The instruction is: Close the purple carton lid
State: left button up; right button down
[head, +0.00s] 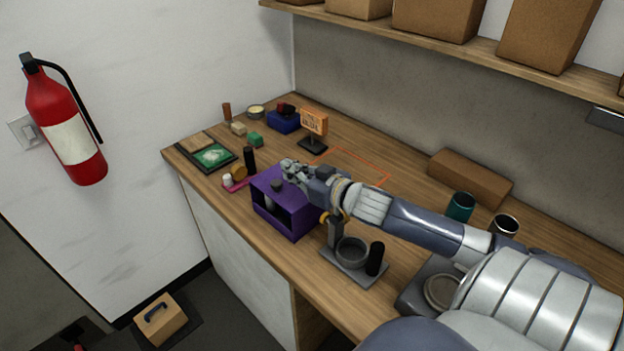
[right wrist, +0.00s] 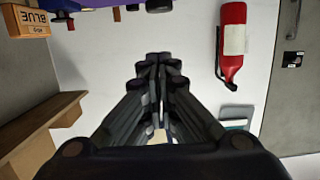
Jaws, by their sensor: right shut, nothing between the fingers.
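The purple carton (head: 299,222) stands on the wooden counter, with a dark opening in its near side. A small grey round thing shows at its top. I cannot tell clearly how its lid lies, because my right gripper and arm cover part of the top. My right gripper (head: 288,165) is at the carton's back upper edge, shut and empty; whether it touches the carton I cannot tell. In the right wrist view its fingers (right wrist: 158,62) are together, and a purple edge (right wrist: 105,4) shows at the top. My left gripper is not in view.
A pink strip with small items (head: 238,185) lies left of the carton. A grey stand with a ring (head: 352,254) is close on its right. An orange sign (head: 313,121) and a blue box (head: 284,122) stand behind. An orange outline (head: 357,166) marks clear counter.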

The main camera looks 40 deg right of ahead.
jog(key=b+v, duration=0.1)
jog(key=v, duration=0.5)
jog(key=shift+s, duration=0.2)
jog(key=shift+r, duration=0.15)
